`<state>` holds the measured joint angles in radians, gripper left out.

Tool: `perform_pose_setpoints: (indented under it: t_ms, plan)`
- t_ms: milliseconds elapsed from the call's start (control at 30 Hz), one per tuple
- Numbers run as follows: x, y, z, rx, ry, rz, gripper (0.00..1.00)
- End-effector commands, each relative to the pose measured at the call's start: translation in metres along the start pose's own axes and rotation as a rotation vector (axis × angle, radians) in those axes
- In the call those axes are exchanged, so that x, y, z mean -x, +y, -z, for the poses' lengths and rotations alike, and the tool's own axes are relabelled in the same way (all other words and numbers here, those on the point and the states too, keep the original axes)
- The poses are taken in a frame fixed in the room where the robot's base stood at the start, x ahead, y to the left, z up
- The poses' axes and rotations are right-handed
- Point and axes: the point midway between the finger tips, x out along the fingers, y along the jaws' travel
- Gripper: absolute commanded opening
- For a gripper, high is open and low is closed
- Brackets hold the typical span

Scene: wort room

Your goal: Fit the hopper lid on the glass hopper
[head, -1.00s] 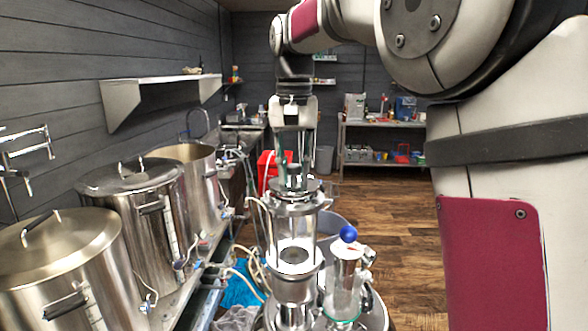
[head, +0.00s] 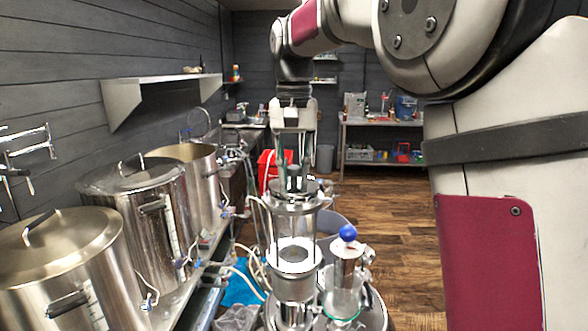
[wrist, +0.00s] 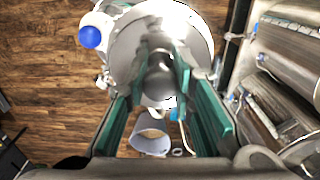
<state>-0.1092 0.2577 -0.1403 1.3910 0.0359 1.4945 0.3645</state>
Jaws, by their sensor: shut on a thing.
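The glass hopper (head: 294,224) stands upright in the middle of the head view, a clear cylinder with a metal rim and metal base. The hopper lid (head: 296,189) is a metal disc with a knob, level at the hopper's top. Whether it touches the rim or hangs just above it, I cannot tell. My gripper (head: 293,183) points straight down over the hopper, shut on the lid's knob. In the wrist view, the green-padded fingers of my gripper (wrist: 161,76) sit on both sides of the knob, and the lid (wrist: 125,42) covers the hopper's opening.
A metal cylinder with a blue ball (head: 348,232) and a glass jar (head: 342,302) stand close at the hopper's right. Steel kettles (head: 130,205) line the left wall. A red bin (head: 270,163) and a back shelf (head: 383,125) are farther off. The wooden floor at right is open.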

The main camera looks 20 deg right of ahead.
Motion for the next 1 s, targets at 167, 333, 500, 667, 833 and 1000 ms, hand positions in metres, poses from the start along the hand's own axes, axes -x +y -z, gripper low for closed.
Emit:
perform_pose_setpoints:
  t_ms: [167, 333, 500, 667, 833, 1000]
  plan:
    - [-0.003, 0.000, 0.000, 0.000, -0.001, 0.000, 0.00]
    - [-0.006, 0.000, 0.000, 0.000, 0.000, 0.000, 0.00]
    - [-0.008, 0.000, 0.000, 0.000, 0.001, 0.001, 0.31]
    - [-0.008, 0.000, 0.000, 0.000, 0.001, 0.000, 0.31]
    - [-0.006, 0.000, 0.000, 0.000, 0.000, 0.000, 0.31]
    - [0.006, 0.000, 0.001, 0.000, 0.002, 0.001, 0.31]
